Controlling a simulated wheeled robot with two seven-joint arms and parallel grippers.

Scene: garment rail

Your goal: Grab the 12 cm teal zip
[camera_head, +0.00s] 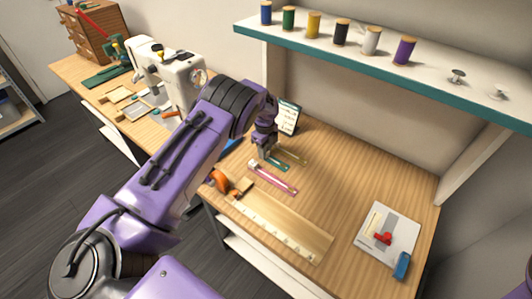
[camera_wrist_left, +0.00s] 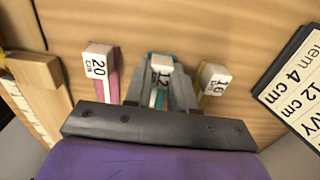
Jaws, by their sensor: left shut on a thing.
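The 12 cm teal zip shows in the head view (camera_head: 281,166) as a short teal strip on the wooden table, partly hidden by my gripper. In the left wrist view its white block marked 12 (camera_wrist_left: 162,72) with teal edges sits between my fingers. My left gripper (camera_head: 265,153) points down at the table and is shut on this block; it also shows in the wrist view (camera_wrist_left: 161,88). The pink zip marked 20 (camera_wrist_left: 100,62) lies on one side, and the olive-yellow zip marked 16 (camera_wrist_left: 214,78) lies close on the other. My right gripper is out of view.
A label card (camera_head: 288,117) stands behind the zips. A wooden ruler (camera_head: 275,232) and an orange object (camera_head: 219,180) lie nearer the front edge. A white sheet (camera_head: 373,241) with small items lies at right. A spool shelf (camera_head: 340,51) overhangs the back. The table's middle right is clear.

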